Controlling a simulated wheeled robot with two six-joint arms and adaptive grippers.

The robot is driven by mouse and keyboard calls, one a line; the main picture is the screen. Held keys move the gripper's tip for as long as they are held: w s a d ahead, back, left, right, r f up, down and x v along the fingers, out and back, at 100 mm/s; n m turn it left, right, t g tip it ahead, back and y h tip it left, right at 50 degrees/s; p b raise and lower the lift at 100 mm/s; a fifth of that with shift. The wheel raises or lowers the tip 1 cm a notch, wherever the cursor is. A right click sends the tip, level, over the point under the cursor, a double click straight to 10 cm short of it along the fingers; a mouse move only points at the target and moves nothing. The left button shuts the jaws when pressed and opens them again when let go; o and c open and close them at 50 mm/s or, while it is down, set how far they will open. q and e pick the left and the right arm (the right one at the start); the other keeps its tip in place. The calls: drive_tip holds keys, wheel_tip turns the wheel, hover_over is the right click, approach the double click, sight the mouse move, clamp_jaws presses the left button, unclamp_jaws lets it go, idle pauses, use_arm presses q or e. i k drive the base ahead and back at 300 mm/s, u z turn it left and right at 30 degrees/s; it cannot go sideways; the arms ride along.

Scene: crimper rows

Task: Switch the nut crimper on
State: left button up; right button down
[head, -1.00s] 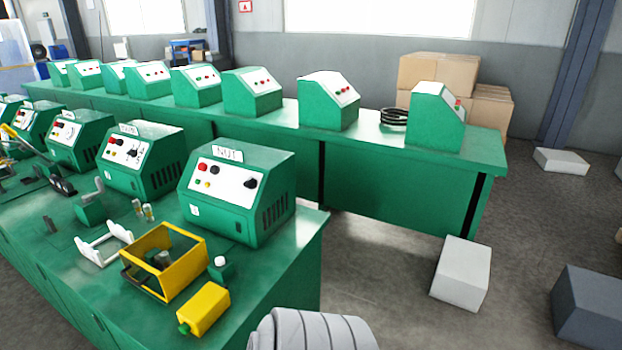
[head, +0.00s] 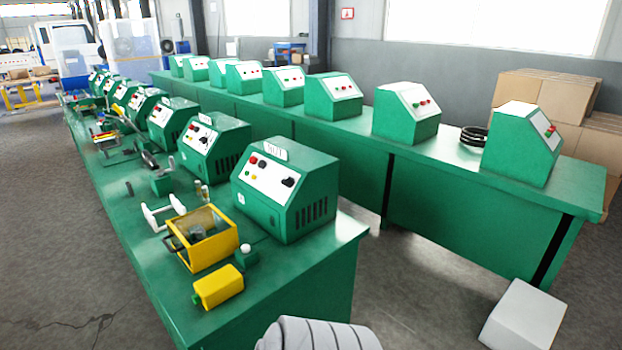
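The nut crimper is a green box (head: 285,190) with a white sloped panel and a "NUT" label, at the near right end of the front bench (head: 330,268). Its panel (head: 265,172) carries a red button, a black knob and smaller red and yellow buttons. In front of it lie a yellow open frame (head: 207,243) and a yellow block with a green end (head: 219,287). Neither of my grippers is in view.
A row of similar green machines (head: 212,143) runs along the front bench to the far left. A second green bench (head: 460,210) behind holds more boxes. Cardboard boxes (head: 545,92) stand at the back right. A white block (head: 523,315) lies on the floor at lower right.

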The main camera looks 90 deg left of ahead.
sight(289, 181)
drive_tip(key=u, duration=2.35)
